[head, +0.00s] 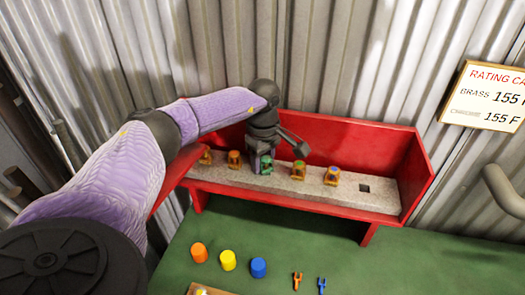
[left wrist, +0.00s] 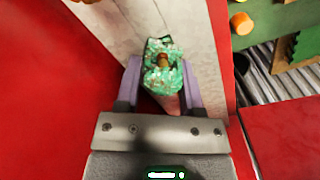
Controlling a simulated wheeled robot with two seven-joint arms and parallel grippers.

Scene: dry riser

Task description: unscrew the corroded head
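The corroded head, crusted green, shows in the left wrist view (left wrist: 163,70) between the two fingers of my left gripper (left wrist: 160,85). In the head view the green head (head: 266,166) stands in the row on the pale stone strip, partly hidden by my left gripper (head: 259,162), which points down over it. The fingers lie close along both sides of the head. I cannot tell whether they press on it or leave a thin gap. My right gripper is out of view.
The strip lies in a red trough (head: 362,148). Orange, yellow (head: 228,260) and blue caps and two small forks (head: 321,285) lie on the green table (head: 400,265).

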